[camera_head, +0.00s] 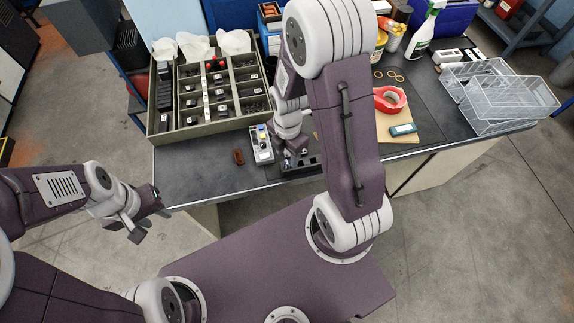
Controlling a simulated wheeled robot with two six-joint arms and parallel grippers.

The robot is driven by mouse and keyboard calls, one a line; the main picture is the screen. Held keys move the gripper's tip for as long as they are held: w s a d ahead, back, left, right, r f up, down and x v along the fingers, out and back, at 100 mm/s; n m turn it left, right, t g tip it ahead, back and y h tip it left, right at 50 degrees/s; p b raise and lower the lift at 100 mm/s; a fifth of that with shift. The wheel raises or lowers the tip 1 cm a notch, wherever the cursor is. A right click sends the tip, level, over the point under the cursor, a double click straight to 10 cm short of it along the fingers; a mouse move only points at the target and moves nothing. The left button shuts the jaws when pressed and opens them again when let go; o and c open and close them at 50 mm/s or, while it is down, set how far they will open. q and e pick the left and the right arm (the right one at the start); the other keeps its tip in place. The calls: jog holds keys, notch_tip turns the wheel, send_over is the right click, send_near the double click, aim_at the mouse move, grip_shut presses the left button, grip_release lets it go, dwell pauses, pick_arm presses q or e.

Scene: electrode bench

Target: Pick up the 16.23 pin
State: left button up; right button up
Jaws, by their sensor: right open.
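No pin marked 16.23 can be made out at this size. A dark block with slots or holes (310,163) sits at the bench's front edge. My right gripper (297,156) points down at this block, partly hiding it. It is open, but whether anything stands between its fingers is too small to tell. My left gripper (149,224) hangs off the bench's front left corner, above the floor. Its fingers look apart, with nothing between them. A divided grey-green box (195,131) with small dark parts and labels stands at the back left.
A small grey device (261,146) and a brown piece (238,157) lie left of the block. Red tape (390,98) and a teal-and-white gadget (403,129) lie on a wooden board. Clear wire-like trays (515,105) stand at the right.

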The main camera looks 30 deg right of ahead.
aim_at(287, 162)
notch_tip(287, 162, down, 3)
jog(key=shift+s+f, duration=0.1)
jog(key=shift+f, duration=0.25)
jog(key=shift+r, duration=0.1)
grip_shut()
jog(key=r, duration=0.4)
jog(key=shift+d+r, duration=0.25)
jog(key=shift+r, duration=0.05)
jog(key=s+d+r+p, duration=0.1)
jog(key=s+d+r, duration=0.2)
jog(key=d+r, duration=0.3)
jog(key=d, duration=0.4)
jog(key=shift+d+r, duration=0.2)
jog(key=shift+d, duration=0.15)
